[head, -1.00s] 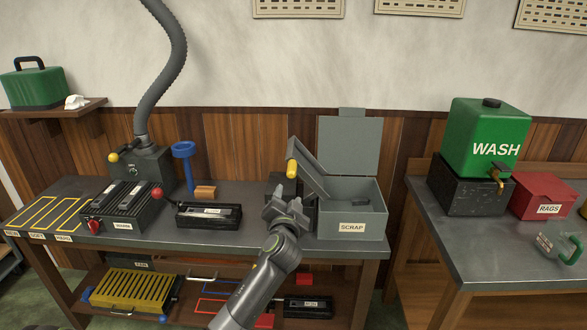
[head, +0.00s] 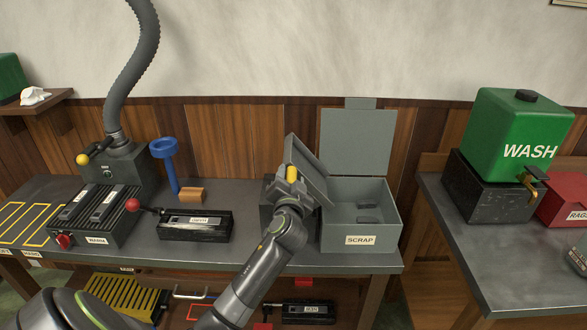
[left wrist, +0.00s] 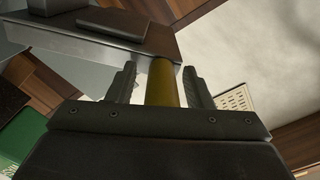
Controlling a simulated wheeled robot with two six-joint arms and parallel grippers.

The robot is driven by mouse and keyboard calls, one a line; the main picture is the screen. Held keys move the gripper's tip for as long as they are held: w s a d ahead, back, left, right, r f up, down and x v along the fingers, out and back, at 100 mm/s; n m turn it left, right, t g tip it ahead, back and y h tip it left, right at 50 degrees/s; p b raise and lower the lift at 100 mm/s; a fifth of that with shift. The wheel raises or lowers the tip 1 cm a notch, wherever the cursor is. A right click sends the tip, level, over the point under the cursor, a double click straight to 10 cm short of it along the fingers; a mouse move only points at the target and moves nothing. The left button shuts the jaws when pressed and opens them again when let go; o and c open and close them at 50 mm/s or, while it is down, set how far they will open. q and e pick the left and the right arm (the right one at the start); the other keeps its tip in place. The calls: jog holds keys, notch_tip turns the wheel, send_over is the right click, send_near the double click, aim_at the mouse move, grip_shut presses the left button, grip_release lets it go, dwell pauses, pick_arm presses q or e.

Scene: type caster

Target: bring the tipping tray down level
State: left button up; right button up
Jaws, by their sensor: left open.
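The grey tipping tray (head: 312,158) stands steeply tilted at the left side of the grey scrap box (head: 360,241). Its yellow handle (head: 292,172) is at the tray's left side. My left gripper (head: 289,184) is at this handle, partly covering it. In the left wrist view, the yellow handle (left wrist: 162,85) lies between the two open fingers of my left gripper (left wrist: 160,86), with a gap on each side. The tray's grey body (left wrist: 95,42) shows beyond the handle. My right gripper is not in view.
The scrap box has a raised lid (head: 357,142) and a dark piece inside. A black labelled unit (head: 196,226), an orange-brown block (head: 191,195) and a blue funnel-topped stand (head: 164,150) are to the left. A green WASH tank (head: 515,140) stands on the right bench.

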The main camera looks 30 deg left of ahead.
pick_arm(q)
jog(key=shift+w+a, duration=0.1)
jog(key=shift+w, duration=0.05)
jog(key=shift+s+d+r, duration=0.25)
jog(key=shift+s, duration=0.1)
jog(key=shift+c, duration=1.6)
grip_shut()
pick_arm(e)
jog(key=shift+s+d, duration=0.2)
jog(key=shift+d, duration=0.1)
pick_arm(q)
jog(key=shift+f, duration=0.1)
